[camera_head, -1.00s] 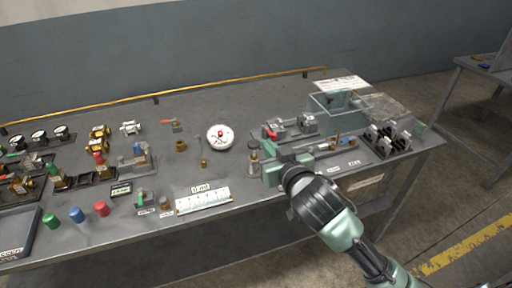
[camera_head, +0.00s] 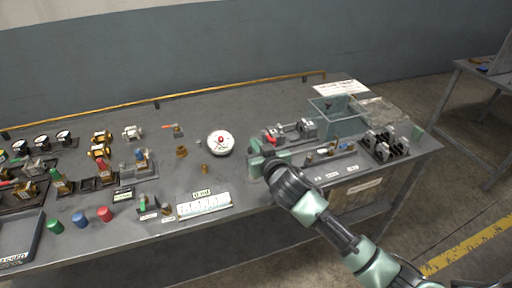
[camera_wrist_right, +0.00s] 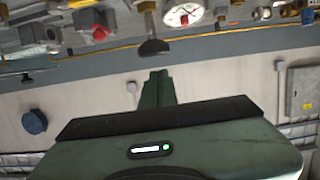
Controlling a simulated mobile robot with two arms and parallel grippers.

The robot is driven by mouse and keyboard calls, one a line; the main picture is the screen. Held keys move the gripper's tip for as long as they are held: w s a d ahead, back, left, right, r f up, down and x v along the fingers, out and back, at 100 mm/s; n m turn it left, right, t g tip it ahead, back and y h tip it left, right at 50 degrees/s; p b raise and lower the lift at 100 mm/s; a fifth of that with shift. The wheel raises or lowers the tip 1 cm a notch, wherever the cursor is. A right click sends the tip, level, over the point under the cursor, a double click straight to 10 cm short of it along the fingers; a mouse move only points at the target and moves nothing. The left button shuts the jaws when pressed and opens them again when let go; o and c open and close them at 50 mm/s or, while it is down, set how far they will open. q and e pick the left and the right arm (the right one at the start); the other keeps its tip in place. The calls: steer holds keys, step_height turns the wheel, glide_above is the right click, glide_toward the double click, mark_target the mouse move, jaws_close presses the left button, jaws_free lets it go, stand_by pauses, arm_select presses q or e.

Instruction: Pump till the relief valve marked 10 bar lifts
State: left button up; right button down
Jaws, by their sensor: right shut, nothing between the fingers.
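The round white gauge (camera_head: 220,142) with red at its centre lies on the bench and also shows in the wrist view (camera_wrist_right: 183,15). A small fixture (camera_head: 140,165) left of it carries a blue-capped part. Other valves with coloured caps stand at the left, including a red-capped one (camera_head: 101,165); I cannot read a 10 bar mark. My right gripper (camera_head: 256,150) is shut and empty, just right of the gauge. In the wrist view a dark flared knob on a stem (camera_wrist_right: 153,47) stands beyond the green fingers (camera_wrist_right: 156,88), apart in the picture. My left gripper is out of view.
Loose green (camera_head: 55,226), blue (camera_head: 79,219) and red (camera_head: 104,213) caps lie at the front left. A teal bin (camera_head: 340,118) and a dark rack (camera_head: 385,145) stand at the right.

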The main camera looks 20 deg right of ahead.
steer(key=shift+f, duration=0.75)
steer(key=shift+f, duration=0.15)
step_height(320, 180, down, 4)
steer(key=shift+s+r+b, duration=0.15)
steer(key=shift+r+b, duration=0.1)
steer(key=shift+b, duration=0.95)
